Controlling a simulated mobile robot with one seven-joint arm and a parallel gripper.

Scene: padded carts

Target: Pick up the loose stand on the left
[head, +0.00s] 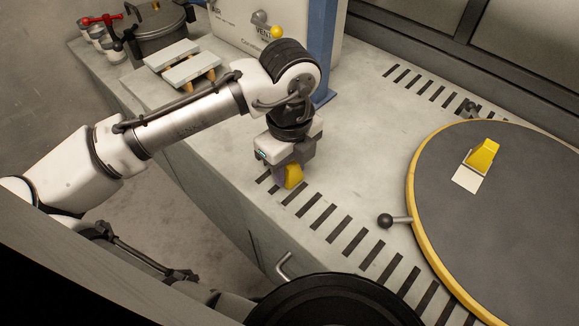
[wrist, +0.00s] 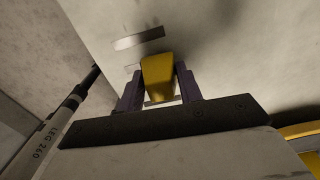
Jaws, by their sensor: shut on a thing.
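A yellow stand (head: 293,176) is in my gripper (head: 284,177), low over the left end of the slotted strip on the pale counter. In the wrist view the yellow stand (wrist: 157,77) sits between the two dark fingers of my gripper (wrist: 159,84), which are shut on it from both sides. The gripper hides part of the stand in the head view. I cannot tell whether its underside touches the counter. A second yellow stand (head: 482,156) with a pale base stands on the dark round turntable at the right, apart from my gripper.
The turntable (head: 520,225) has a yellow rim and a black knob (head: 386,221) on its left. A blue post (head: 323,45) rises behind my gripper. The counter (head: 365,130) between post and turntable is clear.

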